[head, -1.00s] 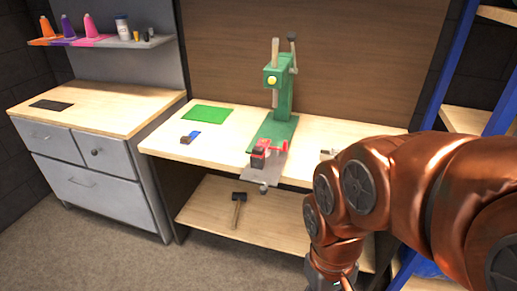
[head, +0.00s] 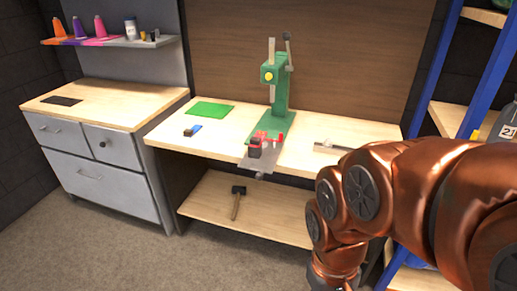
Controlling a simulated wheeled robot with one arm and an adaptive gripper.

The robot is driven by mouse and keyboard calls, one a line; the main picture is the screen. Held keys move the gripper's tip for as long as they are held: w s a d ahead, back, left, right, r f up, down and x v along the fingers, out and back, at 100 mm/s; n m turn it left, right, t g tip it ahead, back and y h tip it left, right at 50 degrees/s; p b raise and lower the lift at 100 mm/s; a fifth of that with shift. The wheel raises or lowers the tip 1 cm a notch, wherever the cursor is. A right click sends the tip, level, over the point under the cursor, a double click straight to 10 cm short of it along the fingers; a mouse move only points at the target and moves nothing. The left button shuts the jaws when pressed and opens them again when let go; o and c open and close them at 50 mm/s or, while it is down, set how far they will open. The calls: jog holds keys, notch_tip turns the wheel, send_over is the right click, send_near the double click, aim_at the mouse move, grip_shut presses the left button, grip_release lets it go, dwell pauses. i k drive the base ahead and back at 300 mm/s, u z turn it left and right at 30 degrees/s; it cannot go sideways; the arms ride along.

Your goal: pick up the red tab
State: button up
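A small red piece (head: 263,139) sits with a black block (head: 256,151) on a grey metal plate (head: 259,163) at the front edge of the wooden workbench (head: 212,137). It stands at the foot of a green press (head: 281,97). The red piece may be the red tab; at this size I cannot tell its exact shape. My copper-coloured arm comes in from the right and bends down in front of the bench's right end. My gripper is below the picture's bottom edge, to the right of the red piece and apart from it.
A green mat (head: 210,109) and a small blue-and-black item (head: 193,130) lie on the bench's left. A thin rod (head: 330,147) lies on its right. A hammer (head: 237,202) rests on the lower shelf. A blue-framed rack (head: 436,72) stands right, drawers (head: 108,185) left.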

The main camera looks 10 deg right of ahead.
aim_at(256, 141)
jog(key=u, duration=0.75)
jog(key=i, duration=0.95)
jog(key=z, duration=0.45)
